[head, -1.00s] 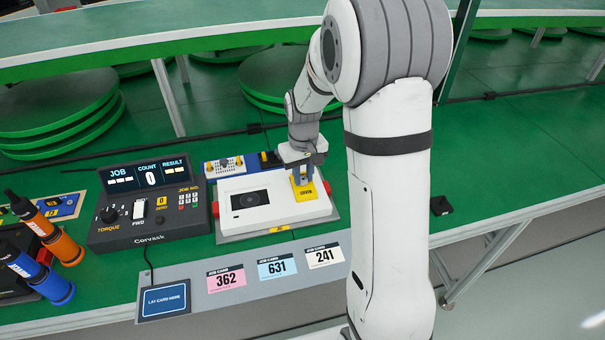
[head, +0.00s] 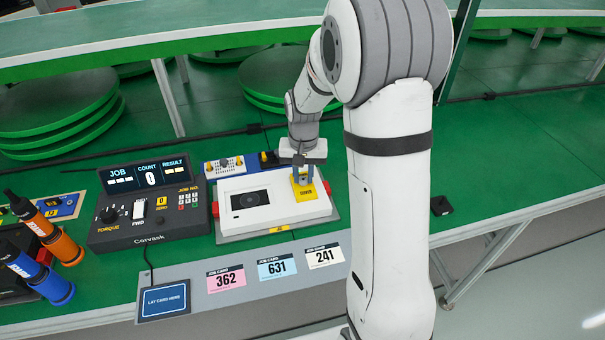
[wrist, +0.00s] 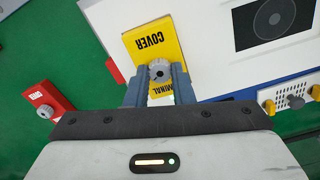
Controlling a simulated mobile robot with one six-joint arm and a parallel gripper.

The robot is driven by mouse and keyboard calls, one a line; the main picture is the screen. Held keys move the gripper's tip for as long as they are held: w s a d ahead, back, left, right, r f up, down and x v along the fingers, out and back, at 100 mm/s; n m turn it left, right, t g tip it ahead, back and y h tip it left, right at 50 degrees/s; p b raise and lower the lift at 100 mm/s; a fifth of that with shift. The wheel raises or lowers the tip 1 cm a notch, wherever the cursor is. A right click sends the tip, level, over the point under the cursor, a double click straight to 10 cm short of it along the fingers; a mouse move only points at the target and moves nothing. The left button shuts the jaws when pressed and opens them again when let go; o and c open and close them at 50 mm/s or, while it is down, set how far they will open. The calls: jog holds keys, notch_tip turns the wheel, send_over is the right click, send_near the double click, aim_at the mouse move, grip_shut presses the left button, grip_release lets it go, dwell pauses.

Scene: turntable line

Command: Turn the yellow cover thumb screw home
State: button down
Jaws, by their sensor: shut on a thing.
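The yellow cover (head: 306,191) lies on the right part of the white turntable unit (head: 272,217). In the wrist view the yellow cover (wrist: 150,42) shows the word COVER, with a second yellow label partly hidden by my fingers. A grey knurled thumb screw (wrist: 159,71) stands at the cover's near edge. My gripper (wrist: 158,76) is shut on this screw, with one blue-grey finger on each side of it. In the head view my gripper (head: 303,174) points down over the cover, and the screw is hidden.
A red block with a knob (wrist: 47,108) sits beside the unit. A blue-edged tray with small knobs (head: 226,165) stands behind the unit. The Corvask controller (head: 150,215) is to the left, and job cards (head: 276,268) lie in front.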

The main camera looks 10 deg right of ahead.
aim_at(303, 179)
jog(key=c, duration=1.2)
grip_release()
jog(key=shift+c, duration=0.2)
jog(key=shift+r, duration=3.95)
